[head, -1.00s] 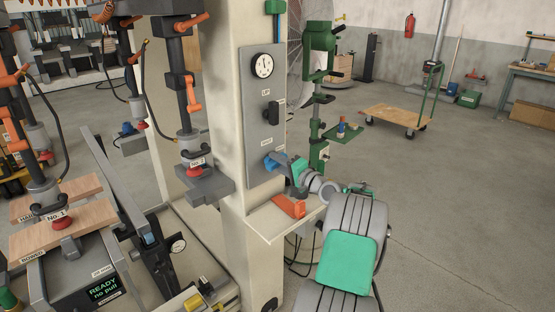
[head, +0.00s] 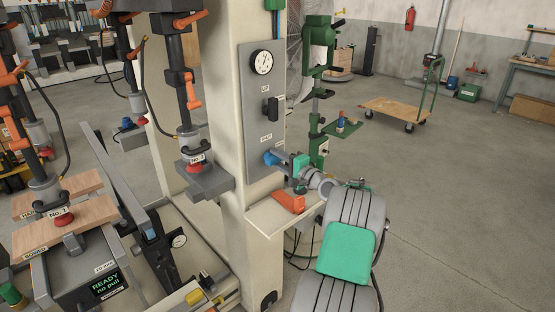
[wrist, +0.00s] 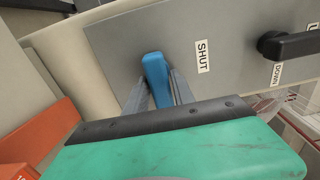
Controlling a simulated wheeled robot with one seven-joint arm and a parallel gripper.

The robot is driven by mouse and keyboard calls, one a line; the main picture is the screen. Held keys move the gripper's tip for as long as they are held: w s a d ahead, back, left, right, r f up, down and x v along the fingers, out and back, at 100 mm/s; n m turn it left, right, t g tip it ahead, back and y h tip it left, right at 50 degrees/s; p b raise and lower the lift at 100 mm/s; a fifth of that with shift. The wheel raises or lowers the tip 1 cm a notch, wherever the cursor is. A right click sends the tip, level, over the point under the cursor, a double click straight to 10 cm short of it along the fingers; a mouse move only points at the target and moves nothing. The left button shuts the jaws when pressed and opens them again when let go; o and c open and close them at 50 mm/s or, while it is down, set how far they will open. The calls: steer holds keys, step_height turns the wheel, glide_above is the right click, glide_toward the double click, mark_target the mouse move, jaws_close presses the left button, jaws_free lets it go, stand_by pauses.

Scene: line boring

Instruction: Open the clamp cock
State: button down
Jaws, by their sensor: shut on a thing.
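The clamp cock is a blue lever (head: 270,158) low on the grey panel of the cream column. In the wrist view the blue lever (wrist: 155,75) stands out from the panel, beside a label reading SHUT (wrist: 202,56). My gripper (head: 281,161) reaches it from the right. In the wrist view its grey fingers (wrist: 157,90) lie on either side of the lever and are shut on it. The lever's lower part and pivot are hidden or unclear.
A black lever (wrist: 285,45) with UP and DOWN labels sits on the same panel (head: 249,105), below a round gauge (head: 261,62). An orange block (head: 288,202) lies on a cream shelf (head: 262,220) under my gripper. Clamp heads and boards stand left. Floor is open at right.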

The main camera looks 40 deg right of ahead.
steer(key=c, duration=1.2)
jaws_free()
steer(key=s+b, duration=0.1)
steer(key=s, duration=0.7)
steer(key=shift+d, duration=0.15)
